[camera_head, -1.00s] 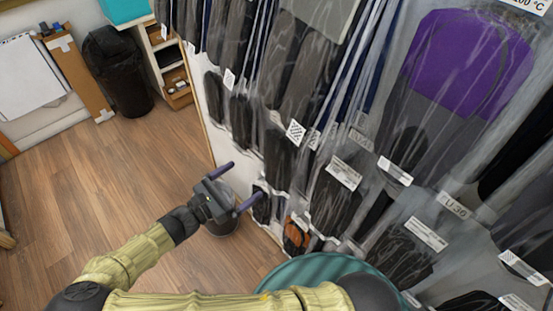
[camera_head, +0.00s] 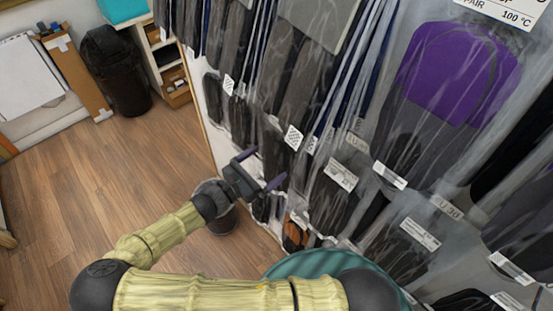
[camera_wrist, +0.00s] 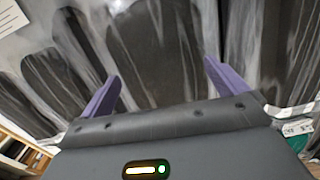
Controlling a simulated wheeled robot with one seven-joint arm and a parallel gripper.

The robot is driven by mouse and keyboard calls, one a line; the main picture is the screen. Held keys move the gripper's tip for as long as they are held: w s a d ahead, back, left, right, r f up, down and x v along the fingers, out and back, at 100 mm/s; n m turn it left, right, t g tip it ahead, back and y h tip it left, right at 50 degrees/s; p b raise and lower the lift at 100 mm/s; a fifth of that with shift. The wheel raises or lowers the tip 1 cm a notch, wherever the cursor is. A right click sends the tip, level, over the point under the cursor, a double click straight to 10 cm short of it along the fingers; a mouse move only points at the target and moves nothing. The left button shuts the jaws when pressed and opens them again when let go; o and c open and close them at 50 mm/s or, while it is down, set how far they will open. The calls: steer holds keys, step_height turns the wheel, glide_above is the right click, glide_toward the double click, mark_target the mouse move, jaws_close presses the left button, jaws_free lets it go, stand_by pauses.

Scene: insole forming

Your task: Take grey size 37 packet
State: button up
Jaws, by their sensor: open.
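My gripper (camera_head: 262,168) is open and empty, its two purple fingers pointing toward the wall of hanging packets. In the wrist view my gripper (camera_wrist: 160,85) faces clear plastic packets with dark grey insoles (camera_wrist: 150,45) between and beyond the fingers. I cannot tell whether the fingers touch the plastic. Several grey packets (camera_head: 300,85) hang in rows in the head view, with white labels near their lower edges. No label reading size 37 can be made out, so I cannot tell which packet is the grey size 37 one.
A purple and grey packet (camera_head: 455,75) hangs close at the right. An orange-brown packet (camera_head: 294,234) hangs low on the wall. A teal round object (camera_head: 330,262) is at the bottom. A black bin (camera_head: 117,70) is far left; wooden floor is clear.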

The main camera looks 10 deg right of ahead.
steer(key=shift+w+d, duration=0.3)
steer(key=shift+d, duration=0.25)
steer(key=shift+w, duration=0.1)
steer(key=c, duration=1.1)
steer(key=shift+r, duration=0.15)
steer(key=shift+r, duration=0.55)
steer(key=b+v, duration=0.3)
steer(key=v, duration=1.5)
steer(key=shift+r, duration=0.1)
